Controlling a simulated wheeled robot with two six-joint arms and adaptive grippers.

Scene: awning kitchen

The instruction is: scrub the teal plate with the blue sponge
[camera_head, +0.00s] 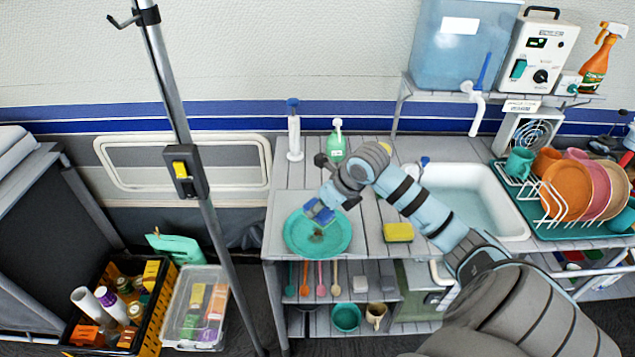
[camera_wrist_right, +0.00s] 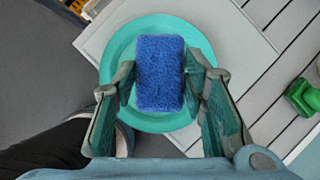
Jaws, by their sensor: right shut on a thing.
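The teal plate (camera_head: 296,236) lies on the left end of the grey slatted counter and has a brown smudge near its middle. My right gripper (camera_head: 322,208) is above the plate and shut on the blue sponge (camera_head: 318,212). In the right wrist view the sponge (camera_wrist_right: 160,73) sits between the two fingers (camera_wrist_right: 163,85), with the plate (camera_wrist_right: 120,45) behind it. I cannot tell whether the sponge touches the plate. My left gripper is not in view.
A yellow sponge (camera_head: 398,232) lies right of the plate. A green soap bottle (camera_head: 337,142) and a white dispenser (camera_head: 294,135) stand behind it. The sink (camera_head: 470,200) and a dish rack (camera_head: 575,220) are to the right. A metal pole (camera_head: 205,205) stands left of the counter.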

